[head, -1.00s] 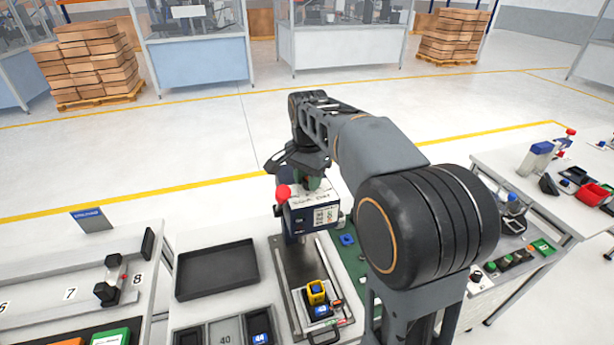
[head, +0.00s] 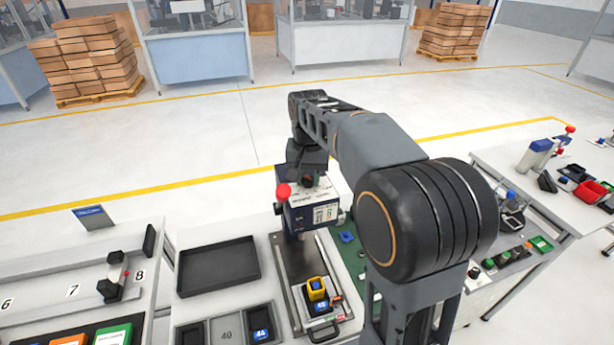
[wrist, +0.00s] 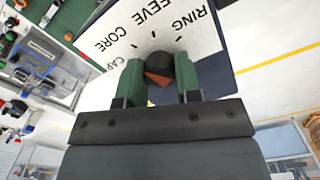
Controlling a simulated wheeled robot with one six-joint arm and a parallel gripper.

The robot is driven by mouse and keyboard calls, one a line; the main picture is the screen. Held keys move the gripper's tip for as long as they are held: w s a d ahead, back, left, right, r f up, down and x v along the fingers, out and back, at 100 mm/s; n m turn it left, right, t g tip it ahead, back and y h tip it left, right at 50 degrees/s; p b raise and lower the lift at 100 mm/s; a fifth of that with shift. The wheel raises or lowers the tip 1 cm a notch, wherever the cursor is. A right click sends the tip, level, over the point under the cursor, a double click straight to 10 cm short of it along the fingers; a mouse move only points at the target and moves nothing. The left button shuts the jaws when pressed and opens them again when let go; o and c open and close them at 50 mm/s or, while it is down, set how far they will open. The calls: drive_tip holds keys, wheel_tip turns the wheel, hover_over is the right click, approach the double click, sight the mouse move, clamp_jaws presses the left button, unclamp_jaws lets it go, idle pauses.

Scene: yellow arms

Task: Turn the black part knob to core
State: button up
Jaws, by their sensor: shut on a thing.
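The black knob (wrist: 159,64) stands on a white dial plate (wrist: 122,32) in the wrist view. The plate bears the words RING, SLEEVE (partly hidden), CORE and CAP, upside down here, with short tick marks. My gripper (wrist: 158,76) has its green fingers on both sides of the knob, shut on it. An orange-brown face shows on the knob's near side. Which word the knob points to I cannot tell. In the head view the plate lies on top of a dark blue press head (head: 316,214), and my arm's end is over it.
A red ball handle (head: 283,191) sits at the press's left. Below the press, a yellow and blue part (head: 317,289) stands on the metal base. A black tray (head: 218,267) lies to the left. Another worktable with bins (head: 588,190) is at the right.

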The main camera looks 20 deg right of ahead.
sight(308, 178)
idle(0.3)
drive_tip(key=o, duration=0.9)
wheel_tip(308, 178, up, 14)
drive_tip(key=shift+f, duration=0.1)
idle(0.5)
drive_tip(key=s+f+n+t, duration=0.1)
drive_tip(key=s+f, duration=0.4)
drive_tip(key=s+f+n+t, duration=0.2)
drive_tip(key=s+f, duration=0.4)
drive_tip(key=s+f+n+t, duration=0.1)
drive_tip(key=s+f, duration=0.4)
drive_tip(key=s, duration=0.1)
drive_tip(key=shift+s+a+f+n+t, duration=0.1)
drive_tip(key=shift+s+f+n+t, duration=0.05)
drive_tip(key=shift+f+n+t, duration=0.2)
